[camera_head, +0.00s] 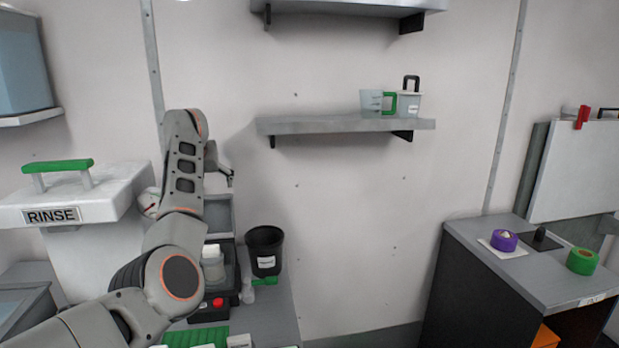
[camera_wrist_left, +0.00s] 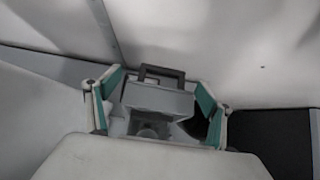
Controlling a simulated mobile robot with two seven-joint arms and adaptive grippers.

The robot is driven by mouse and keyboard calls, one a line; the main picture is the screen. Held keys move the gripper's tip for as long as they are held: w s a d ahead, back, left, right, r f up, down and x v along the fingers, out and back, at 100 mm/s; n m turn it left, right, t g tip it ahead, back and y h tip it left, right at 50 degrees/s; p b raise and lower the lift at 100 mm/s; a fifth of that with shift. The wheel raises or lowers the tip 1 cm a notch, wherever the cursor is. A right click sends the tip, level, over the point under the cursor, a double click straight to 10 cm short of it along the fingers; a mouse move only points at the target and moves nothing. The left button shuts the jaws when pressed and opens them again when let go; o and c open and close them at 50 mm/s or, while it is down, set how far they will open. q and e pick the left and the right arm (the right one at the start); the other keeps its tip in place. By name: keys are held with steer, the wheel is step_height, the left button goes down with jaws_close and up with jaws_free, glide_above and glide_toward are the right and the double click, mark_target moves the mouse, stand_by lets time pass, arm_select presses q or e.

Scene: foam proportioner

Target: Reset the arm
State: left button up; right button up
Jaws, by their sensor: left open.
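My left arm (camera_head: 185,190) rises from the lower left, bent at the elbow, in front of the counter. Its gripper (camera_head: 226,178) is partly hidden behind the arm, with a dark finger showing at the right. In the left wrist view my left gripper (camera_wrist_left: 158,108) is open, its green-lined fingers spread wide. A grey box-shaped device with a dark handle (camera_wrist_left: 160,92) shows between and beyond the fingers. I see nothing held, and I cannot tell any contact. My right gripper is not in view.
A dark bucket (camera_head: 265,250) stands on the counter beside the arm. A white RINSE container with a green handle (camera_head: 75,195) is at left. A wall shelf (camera_head: 340,125) holds jugs. A right-hand cabinet (camera_head: 530,265) carries purple tape (camera_head: 504,241) and green tape (camera_head: 582,262). The middle wall is clear.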

arm_select(q)
steer(key=shift+d+x, duration=0.2)
steer(key=shift+x, duration=1.7)
steer(key=shift+d+x, duration=0.25)
steer(key=shift+x, duration=1.7)
